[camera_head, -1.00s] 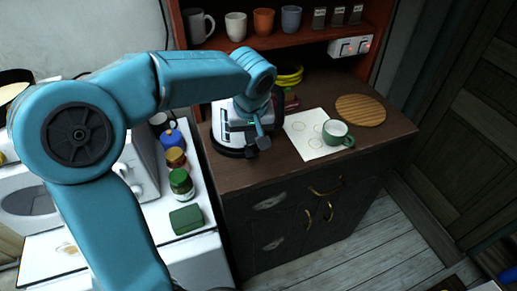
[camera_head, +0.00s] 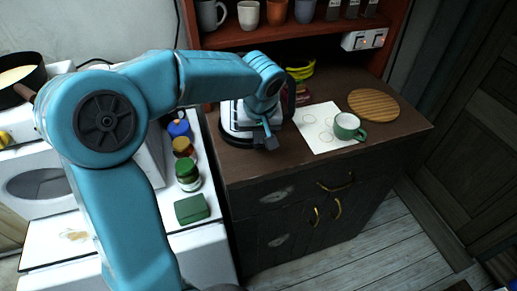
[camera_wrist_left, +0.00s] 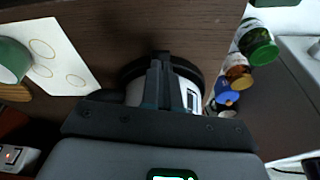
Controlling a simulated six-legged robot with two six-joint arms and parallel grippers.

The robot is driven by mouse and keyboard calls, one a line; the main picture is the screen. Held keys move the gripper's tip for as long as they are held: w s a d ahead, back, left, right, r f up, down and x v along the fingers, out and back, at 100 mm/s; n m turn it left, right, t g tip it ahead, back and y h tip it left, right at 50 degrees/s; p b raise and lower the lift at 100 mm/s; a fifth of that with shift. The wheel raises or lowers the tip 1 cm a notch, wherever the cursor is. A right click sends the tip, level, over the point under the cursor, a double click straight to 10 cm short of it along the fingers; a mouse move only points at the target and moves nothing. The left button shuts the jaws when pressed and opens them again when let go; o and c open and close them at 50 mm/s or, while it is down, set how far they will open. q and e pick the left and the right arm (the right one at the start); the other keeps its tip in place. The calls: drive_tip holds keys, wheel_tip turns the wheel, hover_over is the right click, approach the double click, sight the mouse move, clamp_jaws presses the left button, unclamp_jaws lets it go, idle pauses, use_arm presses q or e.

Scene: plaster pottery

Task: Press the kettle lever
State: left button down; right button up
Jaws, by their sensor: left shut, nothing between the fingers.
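The white and black kettle (camera_head: 232,122) stands on its dark base on the brown counter, partly hidden behind my left arm. My left gripper (camera_head: 270,142) is shut and empty, pointing down at the kettle's right front side in the head view. In the left wrist view the closed fingers (camera_wrist_left: 158,72) overlap the kettle (camera_wrist_left: 188,88), whose body shows mostly to their right. I cannot tell whether the fingers touch it. The lever cannot be made out. My right gripper is not in view.
A white paper (camera_head: 318,128) and a green mug (camera_head: 347,127) are right of the kettle, with a round wooden board (camera_head: 373,104) beyond. A shelf (camera_head: 290,32) with cups rises behind. Jars (camera_head: 187,173) and a green box (camera_head: 191,208) stand on the white surface at left.

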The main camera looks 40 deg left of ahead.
use_arm(q)
drive_tip(key=shift+b+x, duration=0.3)
drive_tip(key=shift+x, duration=0.55)
drive_tip(key=shift+f, duration=0.15)
drive_tip(key=shift+s, duration=0.1)
